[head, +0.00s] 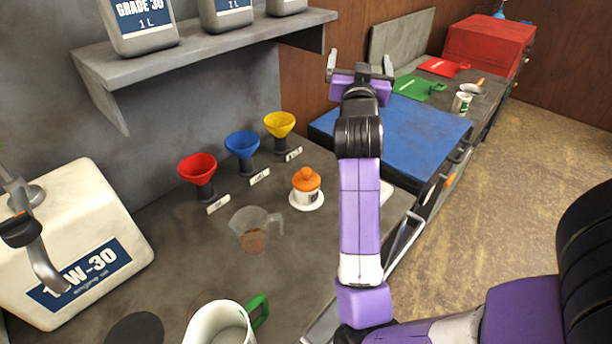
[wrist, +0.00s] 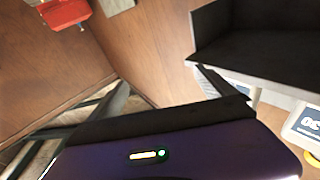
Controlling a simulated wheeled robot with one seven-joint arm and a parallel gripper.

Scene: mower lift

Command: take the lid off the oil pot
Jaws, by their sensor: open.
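The oil pot (head: 306,198) is a small white pot with a dark label, standing on a white saucer (head: 318,207) on the grey workbench in the head view. Its orange knobbed lid (head: 306,179) sits on top of it. My gripper (head: 360,67) is raised above the blue-topped part of the bench, up and to the right of the pot in the picture. It is open with nothing between its fingers. The wrist view shows the gripper's fingers (wrist: 165,105), walls and a shelf, but not the pot.
Red (head: 198,170), blue (head: 242,146) and yellow (head: 279,125) funnels stand behind the pot. A clear measuring jug (head: 252,230) stands in front, to its left. A white mug (head: 220,325) with a green handle and a large oil can (head: 75,240) are nearer. A shelf (head: 215,42) holds cans.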

